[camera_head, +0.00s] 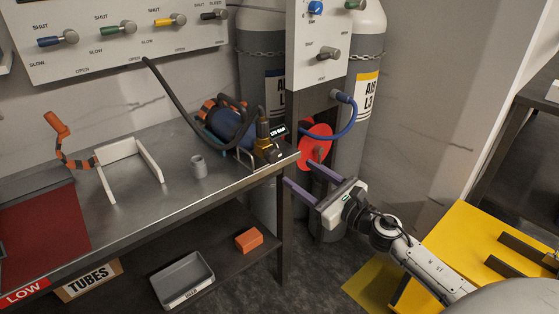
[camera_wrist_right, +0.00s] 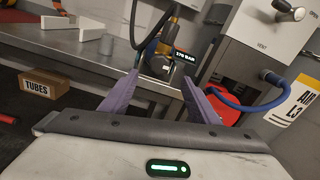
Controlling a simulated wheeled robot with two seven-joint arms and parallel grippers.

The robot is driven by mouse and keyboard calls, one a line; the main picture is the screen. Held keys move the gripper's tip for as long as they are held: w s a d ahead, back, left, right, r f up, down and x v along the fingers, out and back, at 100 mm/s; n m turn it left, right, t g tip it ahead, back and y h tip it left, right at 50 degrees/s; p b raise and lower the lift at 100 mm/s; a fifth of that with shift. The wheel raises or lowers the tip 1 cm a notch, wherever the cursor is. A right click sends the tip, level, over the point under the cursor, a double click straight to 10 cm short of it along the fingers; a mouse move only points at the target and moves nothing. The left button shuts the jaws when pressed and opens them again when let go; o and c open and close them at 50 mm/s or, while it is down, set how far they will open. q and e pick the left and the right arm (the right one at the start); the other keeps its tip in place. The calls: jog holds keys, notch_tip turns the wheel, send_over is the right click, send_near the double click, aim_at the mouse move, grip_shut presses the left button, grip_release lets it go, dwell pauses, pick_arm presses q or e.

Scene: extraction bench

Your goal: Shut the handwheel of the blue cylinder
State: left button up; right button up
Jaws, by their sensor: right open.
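The blue cylinder (camera_head: 229,124) lies on the steel bench near its right end, with orange-and-black bands at its far end. A brass valve (camera_head: 263,128) with a dark display reading about 170 BAR sits at its near end; the display also shows in the right wrist view (camera_wrist_right: 185,57). I cannot clearly make out the cylinder's handwheel. My right gripper (camera_head: 299,172) is open and empty, its purple fingers pointing toward the bench's right end, apart from the valve. In the right wrist view the valve (camera_wrist_right: 158,62) shows beyond the fingertips. My left gripper is out of view.
A red disc (camera_head: 316,142) stands just beyond my right fingers, below the valve panel (camera_head: 315,70). A blue hose (camera_head: 347,124) loops beside it. Grey gas cylinders (camera_head: 352,150) are chained behind. A small grey cup (camera_head: 199,167) and white rack (camera_head: 130,160) stand on the bench.

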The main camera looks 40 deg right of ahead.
aim_at(276, 157)
jog(key=w, duration=0.6)
jog(key=w+a, duration=0.1)
jog(key=w, duration=0.2)
jog(key=shift+w+p, duration=0.35)
jog(key=shift+w, duration=0.05)
jog(key=shift+d, duration=0.1)
jog(key=c, duration=1)
jog(key=shift+c, duration=0.2)
